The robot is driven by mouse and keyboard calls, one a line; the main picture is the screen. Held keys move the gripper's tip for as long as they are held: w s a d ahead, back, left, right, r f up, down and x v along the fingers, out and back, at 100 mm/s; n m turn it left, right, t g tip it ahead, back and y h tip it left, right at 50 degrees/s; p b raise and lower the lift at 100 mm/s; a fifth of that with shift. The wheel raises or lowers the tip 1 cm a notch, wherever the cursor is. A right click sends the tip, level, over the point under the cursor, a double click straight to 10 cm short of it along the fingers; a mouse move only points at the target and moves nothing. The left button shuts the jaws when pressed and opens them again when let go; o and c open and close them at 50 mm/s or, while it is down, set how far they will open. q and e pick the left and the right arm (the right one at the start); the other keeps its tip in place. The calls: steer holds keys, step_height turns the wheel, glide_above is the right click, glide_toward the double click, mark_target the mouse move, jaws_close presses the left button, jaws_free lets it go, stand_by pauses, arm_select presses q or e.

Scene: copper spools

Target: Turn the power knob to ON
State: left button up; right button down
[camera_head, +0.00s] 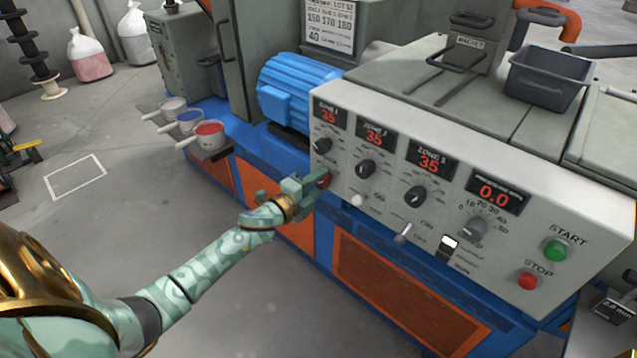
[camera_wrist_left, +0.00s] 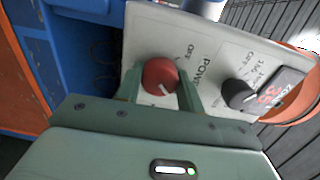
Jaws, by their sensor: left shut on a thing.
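The red power knob (camera_wrist_left: 160,76) sits on the left end of the control panel, with the words "POWER" and "OFF" printed beside it in the left wrist view. It also shows as a small red spot in the head view (camera_head: 324,181). Its white pointer line is at the knob's lower part in the wrist view, away from the OFF mark. My left gripper (camera_head: 318,184) is shut on the knob, one finger on each side of it, as the left wrist view (camera_wrist_left: 160,88) shows. The ON mark is not readable there. My right gripper is not in view.
The control panel (camera_head: 385,190) carries black zone knobs (camera_head: 365,168), red displays, a grey dial (camera_head: 473,230), a green START button (camera_head: 556,250) and a red STOP button (camera_head: 528,281). A blue motor (camera_head: 293,90) stands behind. Cups (camera_head: 208,134) sit on a ledge at left. Open floor lies left.

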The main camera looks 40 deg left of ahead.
arm_select(q)
steer(key=shift+f, duration=0.2)
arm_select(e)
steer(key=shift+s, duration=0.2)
arm_select(q)
steer(key=o, duration=1)
steer(key=shift+r, duration=0.1)
steer(key=shift+s, duration=0.1)
steer(key=s+p, duration=0.1)
steer(key=s, duration=0.4)
steer(key=s+p, duration=0.1)
steer(key=s, duration=0.4)
steer(key=s+a+p, duration=0.1)
steer(key=s+p, duration=0.1)
steer(key=s, duration=0.4)
steer(key=shift+s+a+r, duration=0.1)
steer(key=shift+r, duration=0.2)
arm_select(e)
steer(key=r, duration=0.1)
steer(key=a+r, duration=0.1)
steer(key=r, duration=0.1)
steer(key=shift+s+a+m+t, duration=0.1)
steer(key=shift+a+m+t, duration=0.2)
